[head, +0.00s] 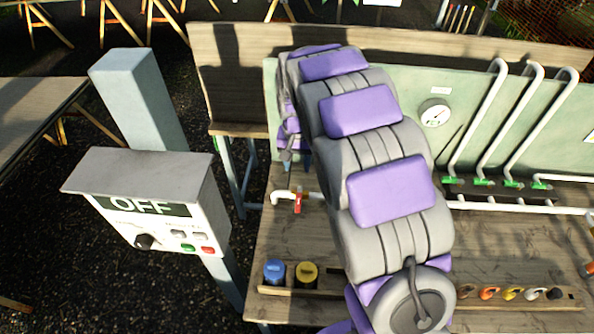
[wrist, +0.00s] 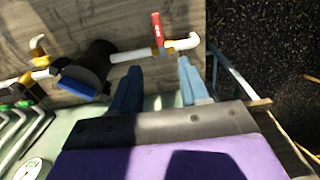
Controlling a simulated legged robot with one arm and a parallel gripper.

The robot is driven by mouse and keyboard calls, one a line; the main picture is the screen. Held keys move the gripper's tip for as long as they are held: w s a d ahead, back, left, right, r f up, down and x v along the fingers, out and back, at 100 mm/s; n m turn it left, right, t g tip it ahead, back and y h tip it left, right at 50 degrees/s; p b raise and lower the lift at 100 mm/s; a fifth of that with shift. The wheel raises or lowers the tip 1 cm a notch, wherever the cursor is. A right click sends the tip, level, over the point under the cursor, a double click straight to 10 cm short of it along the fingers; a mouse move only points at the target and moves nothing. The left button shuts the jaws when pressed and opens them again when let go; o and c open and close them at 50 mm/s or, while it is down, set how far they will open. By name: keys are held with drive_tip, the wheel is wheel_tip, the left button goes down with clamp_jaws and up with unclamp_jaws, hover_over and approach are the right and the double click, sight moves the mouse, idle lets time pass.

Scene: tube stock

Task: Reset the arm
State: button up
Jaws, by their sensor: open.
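My arm rises large through the middle of the head view, with grey and purple links; its far end hides most of my gripper there. In the wrist view my gripper (wrist: 158,78) shows two blue-grey fingers spread apart with nothing between them. Beyond the fingertips is a white pipe end with a red-handled valve (wrist: 157,35). The same red valve (head: 297,200) shows left of my arm in the head view, above the wooden bench (head: 282,231). A dark cylinder with a blue part (wrist: 85,72) stands beside the pipe in the wrist view, apart from the fingers.
A control box (head: 150,203) reading OFF stands on a post at left. A green panel with a gauge (head: 434,113) and bent white pipes (head: 504,110) stands behind the bench. Blue-capped (head: 274,273) and yellow-capped (head: 306,275) jars and several small fittings line the front.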

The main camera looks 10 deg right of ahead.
drive_tip(key=shift+r, duration=0.25)
drive_tip(key=shift+s, duration=0.1)
idle(0.3)
drive_tip(key=s+d+r+n+g+b, duration=0.1)
drive_tip(key=s+d+b, duration=0.1)
drive_tip(key=s, duration=1.7)
drive_tip(key=s+d+r+n+b, duration=0.1)
drive_tip(key=s+d, duration=0.4)
drive_tip(key=s, duration=1.4)
drive_tip(key=shift+d+r+g+b, duration=0.3)
drive_tip(key=shift+r+g+b, duration=0.15)
drive_tip(key=shift+b, duration=0.45)
